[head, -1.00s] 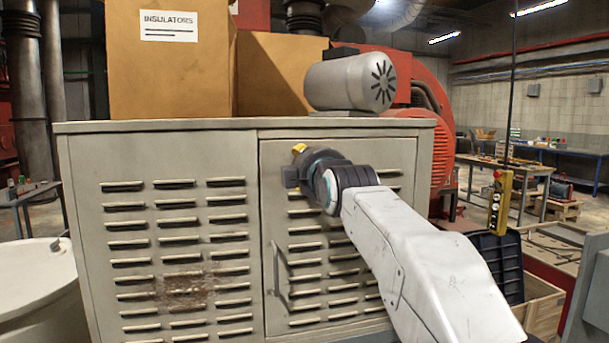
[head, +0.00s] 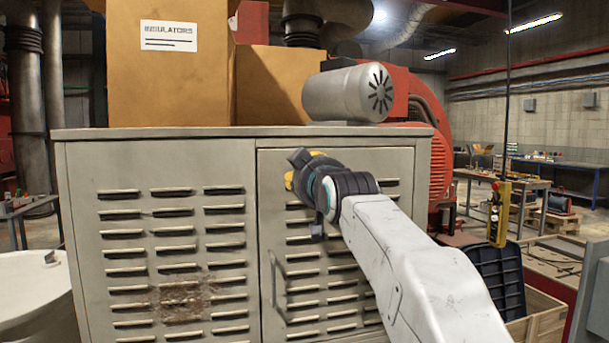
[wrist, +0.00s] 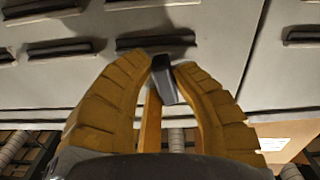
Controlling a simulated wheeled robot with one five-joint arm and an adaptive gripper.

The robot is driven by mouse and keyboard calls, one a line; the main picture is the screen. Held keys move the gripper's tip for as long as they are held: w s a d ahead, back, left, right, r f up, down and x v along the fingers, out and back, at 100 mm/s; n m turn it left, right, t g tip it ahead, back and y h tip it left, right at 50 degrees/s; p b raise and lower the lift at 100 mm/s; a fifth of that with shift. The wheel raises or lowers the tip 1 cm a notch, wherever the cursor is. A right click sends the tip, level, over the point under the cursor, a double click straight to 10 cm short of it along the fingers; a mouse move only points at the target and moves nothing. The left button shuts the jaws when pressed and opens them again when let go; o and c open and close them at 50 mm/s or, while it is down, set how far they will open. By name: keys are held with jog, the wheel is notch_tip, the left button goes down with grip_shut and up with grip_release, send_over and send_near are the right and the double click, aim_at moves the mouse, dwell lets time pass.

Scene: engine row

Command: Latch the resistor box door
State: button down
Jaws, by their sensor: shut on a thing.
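The resistor box (head: 160,165) is a grey louvred cabinet. Its door (head: 385,160) is the right panel of the front and looks flush with the frame, with a bar handle (head: 275,275) low on its left side. My gripper (head: 289,180) is at the door's upper left, rolled at a tilt. In the wrist view its yellow fingers (wrist: 172,72) are shut on a small dark grey latch piece (wrist: 170,85) in front of the door face. The narrow door seam (wrist: 255,55) shows to the right there.
Cardboard boxes (head: 175,85) and a grey motor-like cylinder (head: 340,95) stand on or behind the cabinet top. A white drum (head: 30,295) is at the left. A yellow pendant (head: 499,215) hangs at the right, above a wooden crate (head: 540,318) with a black lid.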

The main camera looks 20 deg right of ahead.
jog(key=shift+m, duration=1.1)
jog(key=c, duration=1)
grip_release()
jog(key=shift+a, duration=0.1)
jog(key=shift+s, duration=6)
jog(key=shift+f, duration=0.15)
